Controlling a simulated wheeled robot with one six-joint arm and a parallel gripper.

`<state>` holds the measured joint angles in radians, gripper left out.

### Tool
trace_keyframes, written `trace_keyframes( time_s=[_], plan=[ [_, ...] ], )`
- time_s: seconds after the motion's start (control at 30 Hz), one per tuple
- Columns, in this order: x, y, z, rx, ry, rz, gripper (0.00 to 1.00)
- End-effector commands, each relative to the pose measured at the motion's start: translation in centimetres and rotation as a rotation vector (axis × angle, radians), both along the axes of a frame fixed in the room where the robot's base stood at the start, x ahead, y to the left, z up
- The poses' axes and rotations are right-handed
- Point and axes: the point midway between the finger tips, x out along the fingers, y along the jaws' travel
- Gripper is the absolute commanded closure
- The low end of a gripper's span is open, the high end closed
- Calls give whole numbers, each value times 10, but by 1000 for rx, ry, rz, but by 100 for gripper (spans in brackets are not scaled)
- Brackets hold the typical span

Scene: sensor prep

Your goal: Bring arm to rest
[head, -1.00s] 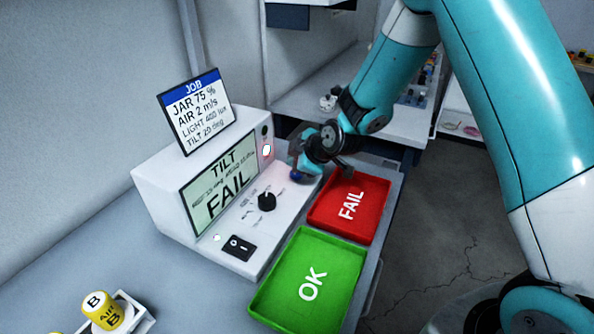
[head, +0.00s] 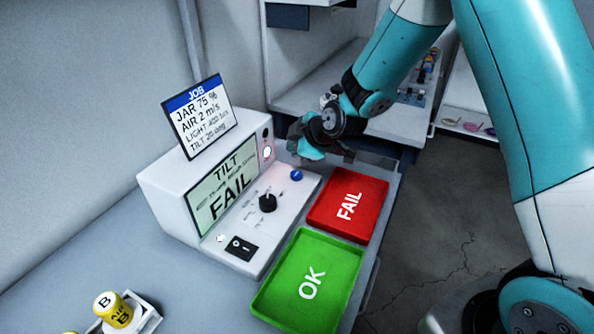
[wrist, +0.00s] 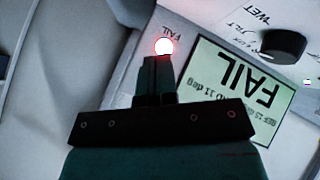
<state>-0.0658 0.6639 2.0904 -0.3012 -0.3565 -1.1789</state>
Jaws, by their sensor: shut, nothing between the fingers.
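My arm is teal and white, and reaches in from the right in the head view. My gripper (wrist: 158,72) is shut and empty in the wrist view, its dark fingers in front of the tester's (wrist: 195,30) front face. In the head view my gripper (head: 298,138) hangs above the far end of the tester (head: 160,190), apart from the blue button (head: 296,174). The fingertips are hard to make out there. The tester's screen (head: 224,190) reads TILT FAIL, and a red lamp (head: 267,152) glows beside it.
A red FAIL tray (head: 372,190) and a green OK tray (head: 335,262) stand empty right of the tester. A job sign (head: 200,115) stands on the tester. A yellow sensor (head: 113,310) sits in a white holder at the lower left. Shelves with small parts stand behind.

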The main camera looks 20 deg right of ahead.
Motion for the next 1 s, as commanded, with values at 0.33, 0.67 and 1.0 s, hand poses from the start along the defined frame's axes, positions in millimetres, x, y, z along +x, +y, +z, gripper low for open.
trace_keyframes(
  time_s=[0.33,0.67,1.0],
  plan=[
    [0,0,-1,0,0,0,100],
    [-4,3,5,13,13,-3,100],
    [-145,53,110,243,453,-145,100]
  ],
)
